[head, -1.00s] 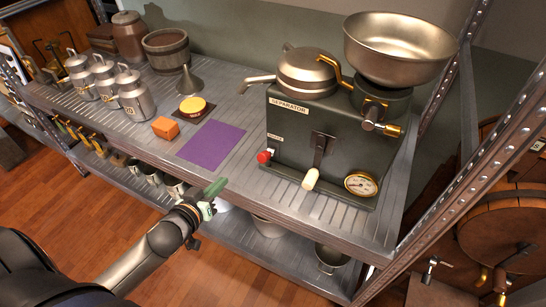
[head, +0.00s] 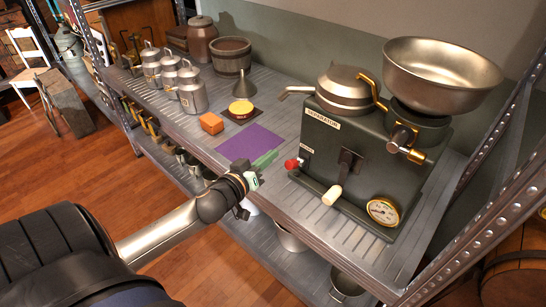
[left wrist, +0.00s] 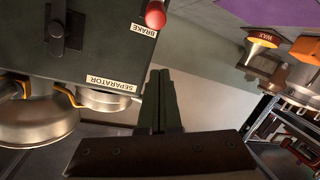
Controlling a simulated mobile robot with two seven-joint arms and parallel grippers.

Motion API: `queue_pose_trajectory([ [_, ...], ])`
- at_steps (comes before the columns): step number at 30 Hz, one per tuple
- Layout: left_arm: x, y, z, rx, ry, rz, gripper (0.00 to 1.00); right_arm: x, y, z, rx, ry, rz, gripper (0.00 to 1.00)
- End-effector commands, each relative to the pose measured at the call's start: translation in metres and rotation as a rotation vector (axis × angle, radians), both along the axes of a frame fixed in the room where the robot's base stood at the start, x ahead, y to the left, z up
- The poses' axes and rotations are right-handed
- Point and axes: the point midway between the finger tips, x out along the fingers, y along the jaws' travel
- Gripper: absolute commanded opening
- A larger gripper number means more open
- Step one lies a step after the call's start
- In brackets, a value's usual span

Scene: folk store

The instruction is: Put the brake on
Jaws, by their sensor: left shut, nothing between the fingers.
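The separator (head: 345,165) is a dark green box with a steel bowl on top, standing on the metal shelf. Its brake is a red knob (head: 291,164) on the left part of the front, and it also shows at the top of the left wrist view (left wrist: 155,15), beside a BRAKE label (left wrist: 143,31). A lever with a cream handle (head: 332,195) hangs lower on the front. My left gripper (head: 266,159) is shut and empty, to the left of the red knob and apart from it. My right gripper is not in view.
Several metal cans (head: 191,90) stand farther left. A pressure gauge (head: 383,211) is at the separator's lower right. A shelf post (head: 480,225) stands at right.

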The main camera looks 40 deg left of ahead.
Motion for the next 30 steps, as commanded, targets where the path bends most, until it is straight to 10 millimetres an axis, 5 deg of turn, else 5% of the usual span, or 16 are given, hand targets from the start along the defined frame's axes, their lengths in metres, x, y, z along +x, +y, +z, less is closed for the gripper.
queue_pose_trajectory([
  [16,0.082,0.007,-0.012,0.003,-0.001,0.001,0.0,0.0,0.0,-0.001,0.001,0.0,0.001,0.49],
  [21,0.069,-0.005,-0.036,0.0,0.004,0.001,0.0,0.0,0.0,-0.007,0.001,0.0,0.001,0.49],
  [30,0.062,-0.011,-0.045,0.003,0.002,0.0,0.0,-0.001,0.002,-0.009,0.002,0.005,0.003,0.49],
])
